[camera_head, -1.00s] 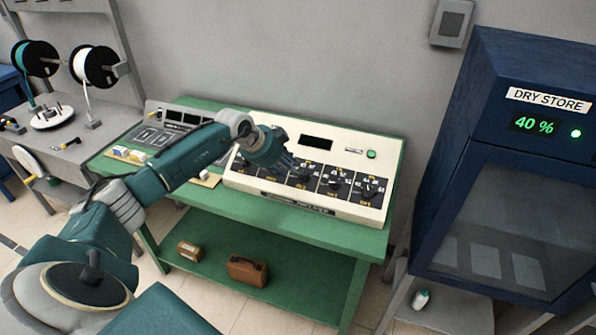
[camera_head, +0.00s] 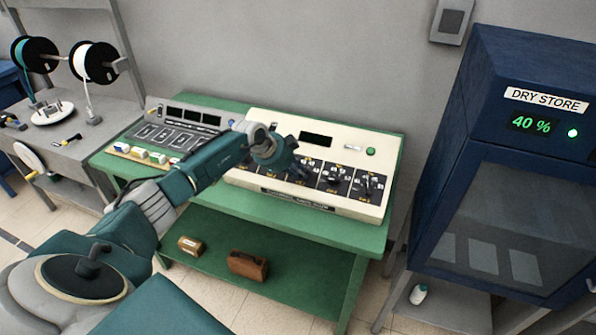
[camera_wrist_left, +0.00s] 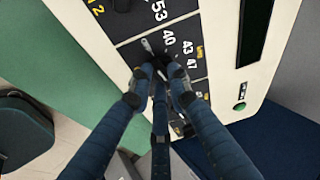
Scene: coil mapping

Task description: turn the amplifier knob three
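The amplifier (camera_head: 262,186) is a cream box with a row of black numbered dials and knobs, standing on the green bench. My left gripper (camera_head: 302,172) reaches down over the middle of the row and hides most of the knob there. In the left wrist view my left gripper's fingertips (camera_wrist_left: 160,82) sit close together around a black knob (camera_wrist_left: 158,64) with a pale pointer. Numbers including 40, 43 and 47 show beside it, and a yellow 2 marks the neighbouring dial. Whether the fingers press on the knob is not clear. My right gripper is in no view.
Other amplifier knobs (camera_head: 368,184) stand close beside the gripper. A grey console (camera_head: 180,125) with coloured buttons is left of the amplifier. A blue dry-store cabinet (camera_head: 500,215) stands at right. A brown case (camera_head: 248,265) lies on the lower shelf (camera_head: 300,280).

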